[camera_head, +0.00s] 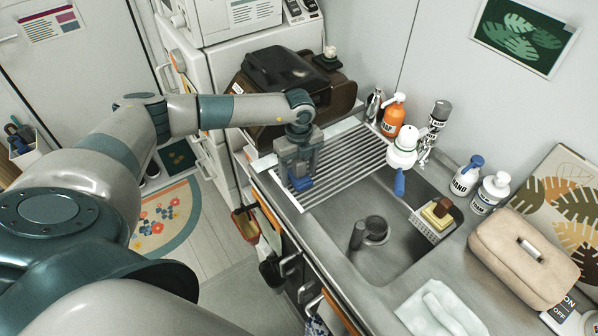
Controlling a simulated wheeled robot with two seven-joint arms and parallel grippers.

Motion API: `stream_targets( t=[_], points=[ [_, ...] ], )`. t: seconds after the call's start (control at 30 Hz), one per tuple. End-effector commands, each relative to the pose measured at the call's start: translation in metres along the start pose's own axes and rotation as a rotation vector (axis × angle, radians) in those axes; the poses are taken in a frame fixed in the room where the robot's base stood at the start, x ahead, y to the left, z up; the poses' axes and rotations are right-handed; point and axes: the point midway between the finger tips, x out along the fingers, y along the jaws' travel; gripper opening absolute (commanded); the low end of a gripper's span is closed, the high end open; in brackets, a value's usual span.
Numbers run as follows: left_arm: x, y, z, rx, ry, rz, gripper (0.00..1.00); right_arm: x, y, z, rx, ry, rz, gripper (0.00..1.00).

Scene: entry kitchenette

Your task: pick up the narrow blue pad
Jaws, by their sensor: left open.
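A small bright blue piece that looks like the narrow blue pad (300,184) lies at the left part of the slatted drying rack (352,165) over the sink. My left gripper (298,174) points down right over it, with its fingers open. The gripper hides the upper part of the pad, and I cannot tell whether the fingers touch it. My right gripper is not in view.
The sink basin (405,238) lies to the right of the rack. An orange bottle (393,115) and a white dispenser (402,150) stand behind. A sponge holder (433,222), a beige case (522,258) and a white cloth (440,310) are further right.

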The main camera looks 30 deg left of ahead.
Motion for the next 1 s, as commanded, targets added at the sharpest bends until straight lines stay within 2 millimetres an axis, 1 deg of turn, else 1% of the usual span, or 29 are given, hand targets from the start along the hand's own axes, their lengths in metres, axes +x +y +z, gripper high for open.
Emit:
stream_targets(
  t=[0.33, 0.37, 0.4, 0.47, 0.5, 0.53, 0.87, 1.0],
  points=[
    [-0.0002, 0.0, 0.0001, 0.0, 0.0, 0.0, 0.65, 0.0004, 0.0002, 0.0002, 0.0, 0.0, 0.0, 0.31],
    [-0.0002, 0.0, 0.0001, 0.0, 0.0, 0.0, 0.6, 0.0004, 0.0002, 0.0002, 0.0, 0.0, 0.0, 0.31],
    [-0.0002, 0.0, 0.0001, 0.0, 0.0, 0.0, 0.51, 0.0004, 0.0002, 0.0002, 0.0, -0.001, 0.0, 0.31],
    [-0.0003, 0.0, 0.0001, -0.001, 0.0, 0.0, 0.36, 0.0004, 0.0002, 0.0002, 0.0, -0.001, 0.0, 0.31],
    [-0.0003, 0.0, 0.0001, -0.001, 0.0, 0.0, 0.27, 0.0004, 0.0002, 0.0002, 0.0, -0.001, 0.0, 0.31],
    [-0.0003, 0.0, 0.0001, 0.0, 0.0, 0.0, 0.19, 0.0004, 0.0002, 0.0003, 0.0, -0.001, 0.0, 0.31],
    [-0.0013, -0.0003, 0.0002, -0.001, 0.0, -0.001, 0.19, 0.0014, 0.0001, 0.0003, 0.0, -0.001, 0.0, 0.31],
    [-0.0067, -0.0008, 0.0006, -0.001, 0.0, -0.003, 0.19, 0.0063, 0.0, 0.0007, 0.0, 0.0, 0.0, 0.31]
  ],
)
